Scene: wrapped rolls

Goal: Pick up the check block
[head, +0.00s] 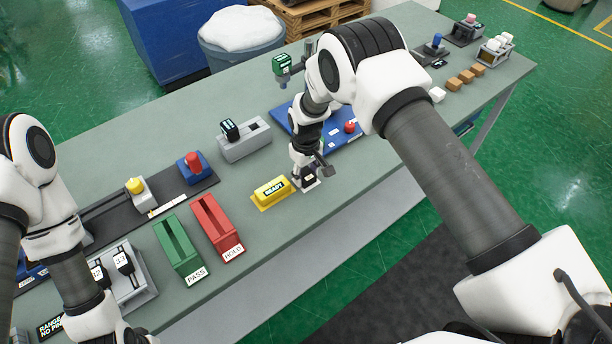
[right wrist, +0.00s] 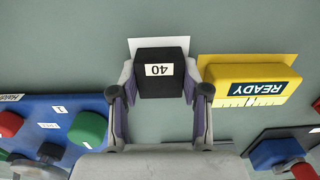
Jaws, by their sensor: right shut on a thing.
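The check block, a black block labelled 40 (right wrist: 161,72), sits between the two fingers of my right gripper (right wrist: 160,95) in the right wrist view. The fingers touch its two sides, so the gripper is shut on it. The block is over a white card (right wrist: 134,44), and I cannot tell whether it is clear of the card. In the head view my right gripper (head: 309,176) is low over the table, just right of the yellow READY block (head: 271,192). My left arm enters at the lower left, and its gripper is out of the frame.
The READY block stands close beside the gripper. Behind is a blue board (head: 343,141) with a red knob (head: 350,127). To the left are a red HOLD tray (head: 217,228), a green PASS tray (head: 179,250) and a grey holder (head: 244,145). The table's front edge is near.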

